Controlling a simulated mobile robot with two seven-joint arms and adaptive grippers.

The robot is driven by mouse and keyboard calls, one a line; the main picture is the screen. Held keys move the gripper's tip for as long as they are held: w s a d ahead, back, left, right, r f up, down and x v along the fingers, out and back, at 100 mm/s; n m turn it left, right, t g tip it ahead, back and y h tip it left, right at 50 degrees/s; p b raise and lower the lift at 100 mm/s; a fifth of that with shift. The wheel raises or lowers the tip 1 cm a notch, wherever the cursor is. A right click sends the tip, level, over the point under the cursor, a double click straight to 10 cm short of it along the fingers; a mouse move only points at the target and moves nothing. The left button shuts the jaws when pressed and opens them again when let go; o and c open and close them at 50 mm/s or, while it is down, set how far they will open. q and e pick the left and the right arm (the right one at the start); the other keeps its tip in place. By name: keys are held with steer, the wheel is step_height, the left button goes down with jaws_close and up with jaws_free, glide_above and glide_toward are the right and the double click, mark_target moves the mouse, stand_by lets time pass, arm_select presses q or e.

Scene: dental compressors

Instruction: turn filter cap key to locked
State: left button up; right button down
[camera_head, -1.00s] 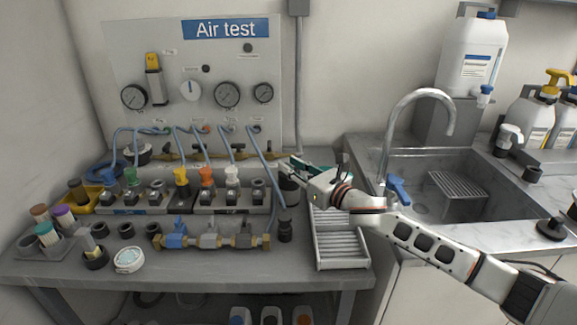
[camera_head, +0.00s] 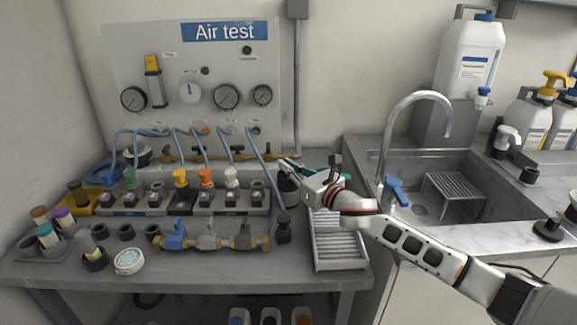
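My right gripper (camera_head: 290,167) reaches in from the right, over the right end of the bench. Its fingers point left toward the back of the bench. They are too small and overlapped to tell whether they are open or shut. Just below the fingertips stands a dark cylindrical canister (camera_head: 288,190) with a light band, partly covered by the gripper. I cannot tell whether they touch. A green part (camera_head: 334,173) shows behind the gripper, partly hidden. I cannot make out for certain which thing is the filter cap key, or its setting. My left gripper is not in view.
A ribbed grey tray (camera_head: 340,262) lies under my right arm. Left of it are a manifold with a blue valve (camera_head: 174,236) and a dark knob (camera_head: 284,228). Blue hoses hang from the air test panel (camera_head: 190,60). A sink with a tall faucet (camera_head: 383,150) stands right.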

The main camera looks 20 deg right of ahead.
steer(key=m+h+p, duration=0.2)
steer(key=h, duration=0.1)
steer(key=shift+s+a+r+t, duration=0.1)
steer(key=shift+a+r+t, duration=0.1)
steer(key=shift+r+t, duration=0.15)
steer(key=shift+m+h+p, duration=0.3)
steer(key=shift+m+h, duration=0.1)
steer(key=shift+h, duration=0.3)
steer(key=m+h+p, duration=0.1)
steer(key=m+h, duration=0.1)
steer(key=h, duration=0.1)
steer(key=shift+f, duration=0.2)
steer(key=h, duration=0.1)
steer(key=m+h, duration=0.1)
steer(key=shift+d+f+m+h+p, duration=0.1)
steer(key=shift+f+m+h+p, duration=0.05)
steer(key=shift+m+h+p, duration=0.2)
steer(key=c, duration=2.2)
jaws_free()
